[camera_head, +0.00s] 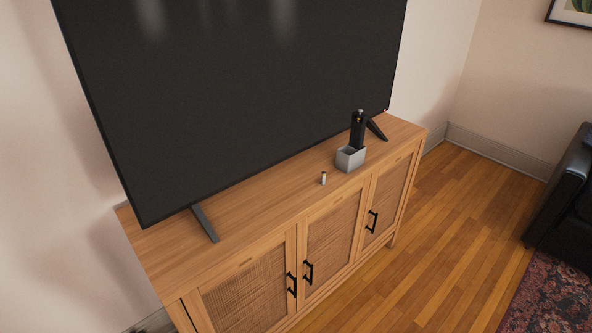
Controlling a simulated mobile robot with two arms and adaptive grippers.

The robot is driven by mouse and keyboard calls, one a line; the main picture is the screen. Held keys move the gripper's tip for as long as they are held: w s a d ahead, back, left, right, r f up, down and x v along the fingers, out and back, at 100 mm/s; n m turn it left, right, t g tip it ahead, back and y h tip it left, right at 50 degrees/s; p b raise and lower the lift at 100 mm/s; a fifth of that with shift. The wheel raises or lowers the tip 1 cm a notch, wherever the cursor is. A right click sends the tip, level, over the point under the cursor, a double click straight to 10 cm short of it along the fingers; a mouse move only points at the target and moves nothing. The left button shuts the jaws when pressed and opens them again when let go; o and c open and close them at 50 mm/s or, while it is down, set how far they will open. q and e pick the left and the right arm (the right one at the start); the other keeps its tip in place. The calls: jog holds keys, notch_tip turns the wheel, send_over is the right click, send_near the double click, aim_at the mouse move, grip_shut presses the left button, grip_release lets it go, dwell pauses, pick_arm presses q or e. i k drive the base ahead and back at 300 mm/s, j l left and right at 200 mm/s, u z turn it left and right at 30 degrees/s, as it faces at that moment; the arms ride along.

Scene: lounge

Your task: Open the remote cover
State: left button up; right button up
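A slim black remote (358,129) stands upright in a small grey holder (351,160) on top of the wooden cabinet, toward its right end. Its cover cannot be made out at this size. A small light-coloured cylinder, perhaps a battery (323,179), stands on the cabinet top to the left of the holder and apart from it. Neither of my grippers shows in the head view.
The wooden cabinet (262,211) has woven door panels and black handles. A large television (240,85) on dark feet stands on it, behind the holder. A black leather seat (562,190) and patterned rug (552,290) are at right. Wooden floor (440,235) between is clear.

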aim_at(357, 113)
jog(key=i+l, duration=0.15)
jog(key=i, duration=0.25)
jog(key=i+l, duration=0.15)
jog(key=i, duration=0.2)
jog(key=i+l, duration=0.2)
jog(key=i, duration=0.2)
